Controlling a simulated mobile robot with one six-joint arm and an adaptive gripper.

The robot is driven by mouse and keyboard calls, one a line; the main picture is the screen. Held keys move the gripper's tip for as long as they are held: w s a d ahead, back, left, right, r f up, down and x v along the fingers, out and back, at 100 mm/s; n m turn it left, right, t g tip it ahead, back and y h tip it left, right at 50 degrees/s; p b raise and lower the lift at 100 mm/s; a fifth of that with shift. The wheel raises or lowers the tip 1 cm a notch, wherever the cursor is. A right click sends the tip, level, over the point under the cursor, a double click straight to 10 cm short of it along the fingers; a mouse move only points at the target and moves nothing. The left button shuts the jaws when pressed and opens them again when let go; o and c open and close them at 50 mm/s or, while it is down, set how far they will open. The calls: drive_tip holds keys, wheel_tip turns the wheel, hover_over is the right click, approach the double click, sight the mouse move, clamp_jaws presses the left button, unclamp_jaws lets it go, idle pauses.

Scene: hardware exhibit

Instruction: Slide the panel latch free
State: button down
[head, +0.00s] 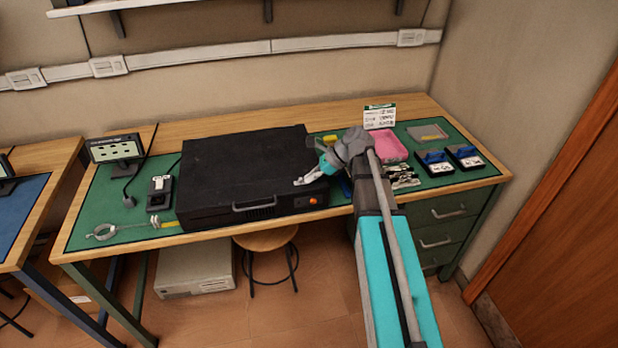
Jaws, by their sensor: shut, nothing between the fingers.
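A large black equipment case (245,165) lies flat on the green bench mat. Its front face has a grey handle (253,206) and an orange round button (313,201). I cannot make out a latch on it at this size; part of the case's right side is hidden behind my arm. My gripper (305,181) is shut and empty, just over the top of the case near its front right corner. I cannot tell whether it touches the case.
The wooden bench (150,241) carries a pink tray (388,147), a white sign (379,116), two blue-topped items on the right, and a small dark display (116,148) on the left. A wrist strap (101,232) lies front left. A stool (266,240) stands below.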

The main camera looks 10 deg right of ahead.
drive_tip(key=shift+a, duration=1.25)
drive_tip(key=shift+d, duration=0.1)
drive_tip(key=shift+s+d, duration=0.15)
drive_tip(key=shift+d, duration=0.4)
drive_tip(key=d, duration=0.3)
drive_tip(key=shift+s+r+p, duration=0.3)
drive_tip(key=p+v, duration=0.6)
drive_tip(key=v, duration=0.3)
drive_tip(key=shift+d, duration=0.2)
drive_tip(key=shift+s, duration=0.1)
